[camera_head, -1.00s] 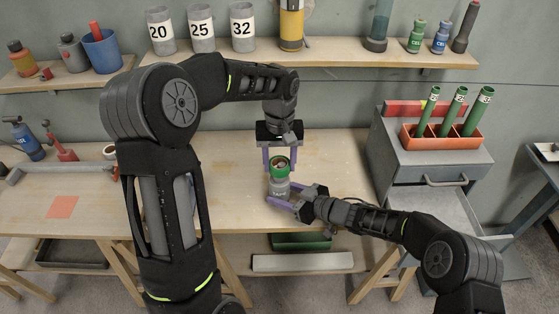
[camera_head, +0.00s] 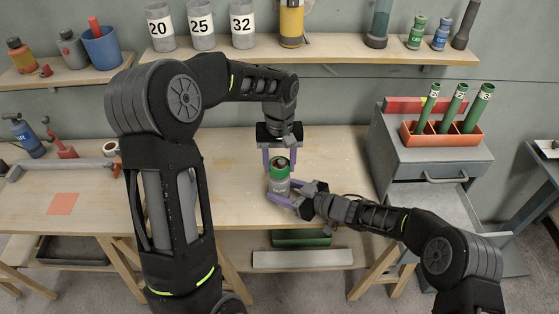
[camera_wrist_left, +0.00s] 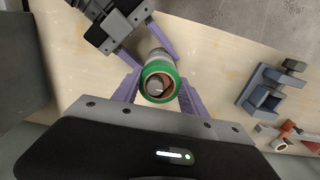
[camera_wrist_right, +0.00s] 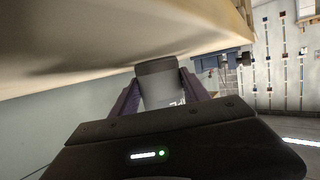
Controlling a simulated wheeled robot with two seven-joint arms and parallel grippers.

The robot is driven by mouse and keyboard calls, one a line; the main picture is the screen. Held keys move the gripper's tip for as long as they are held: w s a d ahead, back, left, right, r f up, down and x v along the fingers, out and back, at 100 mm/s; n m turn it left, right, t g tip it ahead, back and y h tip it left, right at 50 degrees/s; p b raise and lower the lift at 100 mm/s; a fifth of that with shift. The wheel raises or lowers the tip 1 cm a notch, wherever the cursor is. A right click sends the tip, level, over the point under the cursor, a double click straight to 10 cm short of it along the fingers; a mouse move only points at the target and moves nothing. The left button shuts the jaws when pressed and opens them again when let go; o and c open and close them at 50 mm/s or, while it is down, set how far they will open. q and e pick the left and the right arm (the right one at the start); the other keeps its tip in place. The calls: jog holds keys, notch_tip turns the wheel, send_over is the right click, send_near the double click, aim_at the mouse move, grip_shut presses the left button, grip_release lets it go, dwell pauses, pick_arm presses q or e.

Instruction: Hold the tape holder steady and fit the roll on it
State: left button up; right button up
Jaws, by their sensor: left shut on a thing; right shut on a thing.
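The roll is a green ring with a brown inside (camera_head: 279,162); it also shows in the left wrist view (camera_wrist_left: 172,73). My left gripper (camera_head: 280,163) is shut on it from above, one finger on each side. The tape holder is a grey cylinder (camera_head: 279,187) directly below the roll, upright over the table. My right gripper (camera_head: 284,194) is shut on the holder from the right. In the left wrist view, a grey part shows inside the ring's opening. How far the roll sits down on the holder is hard to tell.
The wooden table (camera_head: 235,200) is clear around the holder. A blue-grey tool (camera_wrist_left: 262,92) lies off to one side in the left wrist view. A grey cabinet (camera_head: 430,160) with an orange tray of green tubes stands at right. A shelf (camera_head: 340,52) runs behind.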

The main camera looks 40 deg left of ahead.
pick_arm(q)
jog(key=shift+f, duration=0.75)
jog(key=o, duration=1.2)
jog(key=shift+r, duration=0.1)
notch_tip(320, 180, up, 12)
jog(key=shift+f, duration=0.1)
dwell(0.5)
pick_arm(e)
jog(key=o, duration=1.1)
jog(key=shift+c, duration=0.2)
